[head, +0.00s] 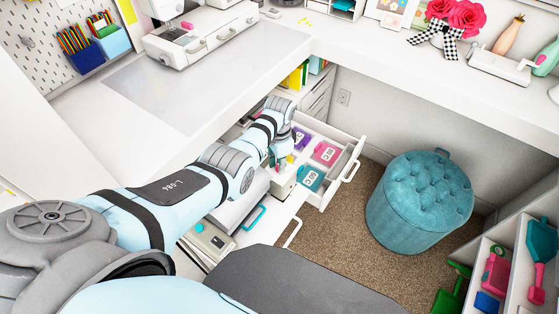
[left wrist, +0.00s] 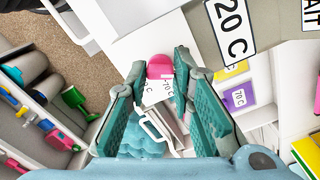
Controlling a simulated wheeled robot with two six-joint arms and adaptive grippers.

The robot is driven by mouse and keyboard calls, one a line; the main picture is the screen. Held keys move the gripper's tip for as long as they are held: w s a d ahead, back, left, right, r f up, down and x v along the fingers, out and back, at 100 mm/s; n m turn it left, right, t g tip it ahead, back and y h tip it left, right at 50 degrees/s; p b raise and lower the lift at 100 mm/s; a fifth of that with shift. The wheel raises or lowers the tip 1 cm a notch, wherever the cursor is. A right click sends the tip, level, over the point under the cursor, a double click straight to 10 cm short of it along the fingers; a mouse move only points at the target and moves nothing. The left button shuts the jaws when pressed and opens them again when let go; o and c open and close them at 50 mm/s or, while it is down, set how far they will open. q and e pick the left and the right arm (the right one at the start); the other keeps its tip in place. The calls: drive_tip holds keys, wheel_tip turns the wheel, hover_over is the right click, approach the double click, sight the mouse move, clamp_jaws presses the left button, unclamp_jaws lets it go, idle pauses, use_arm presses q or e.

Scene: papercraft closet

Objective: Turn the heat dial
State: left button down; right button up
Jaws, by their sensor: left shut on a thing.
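My left gripper (head: 284,163) reaches down over the open drawer, close to a grey machine (head: 238,206); my arm covers part of the machine. In the left wrist view, the tips of the left gripper (left wrist: 160,62) stand either side of a small rounded pink knob (left wrist: 160,66), apparently the heat dial, and are closed on it. The knob's lower part and its mount are not clear. A large "20 C" label (left wrist: 231,24) is on a grey surface beside the right-hand finger. My right gripper is not in view.
The open drawer (head: 345,170) holds purple, pink and teal labelled cards. A teal tufted stool (head: 419,203) stands on the carpet to its right. The white desk (head: 150,95) overhangs the drawers and carries a sewing machine (head: 190,38).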

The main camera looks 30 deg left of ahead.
use_arm(q)
drive_tip(key=shift+m+p, duration=0.4)
drive_tip(key=shift+m, duration=1.8)
drive_tip(key=c, duration=1.4)
unclamp_jaws()
wheel_tip(320, 180, up, 12)
drive_tip(key=shift+d, duration=0.1)
